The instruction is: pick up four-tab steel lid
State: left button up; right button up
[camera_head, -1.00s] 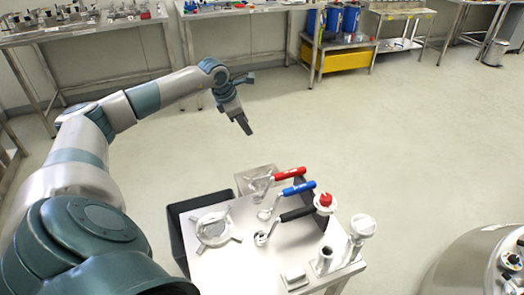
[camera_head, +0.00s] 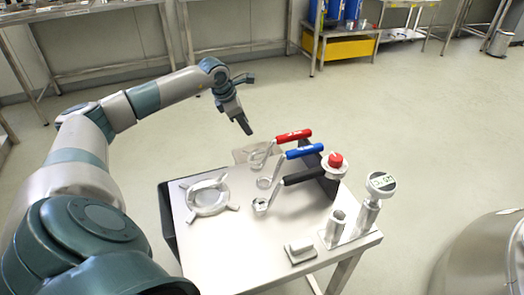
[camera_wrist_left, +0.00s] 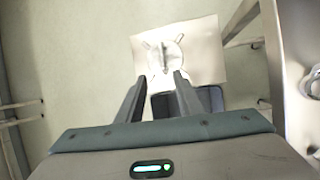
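The four-tab steel lid (camera_head: 208,198) lies flat on the left part of a steel cart top (camera_head: 240,240). It is round, with short tabs around its rim and a raised bar across it. In the left wrist view the lid (camera_wrist_left: 166,56) is beyond my fingertips. My left gripper (camera_head: 246,127) hangs in the air behind and above the cart, apart from the lid. In the left wrist view my left gripper (camera_wrist_left: 158,76) has its two fingers spread with nothing between them. My right gripper is not in view.
Tools with red (camera_head: 294,136), blue (camera_head: 305,151) and black (camera_head: 303,177) handles stand right of the lid. A dark bin (camera_head: 167,222) hangs at the cart's left side.

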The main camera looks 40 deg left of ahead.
pick_arm(q)
jog(key=shift+f, duration=0.1)
dwell(0.3)
send_over(262, 151)
jog(key=s, duration=0.2)
jog(key=f, duration=1.1)
jog(key=shift+s+a, duration=0.15)
jog(key=shift+a, duration=0.25)
jog(key=shift+d+p+x, duration=0.15)
jog(key=shift+d+x, duration=0.05)
jog(key=shift+x, duration=0.75)
jog(key=shift+d+p+x, duration=0.15)
jog(key=shift+d+x, duration=0.05)
jog(key=shift+x, duration=0.75)
jog(key=shift+w+f, duration=0.4)
jog(key=shift+f, duration=0.15)
grip_shut()
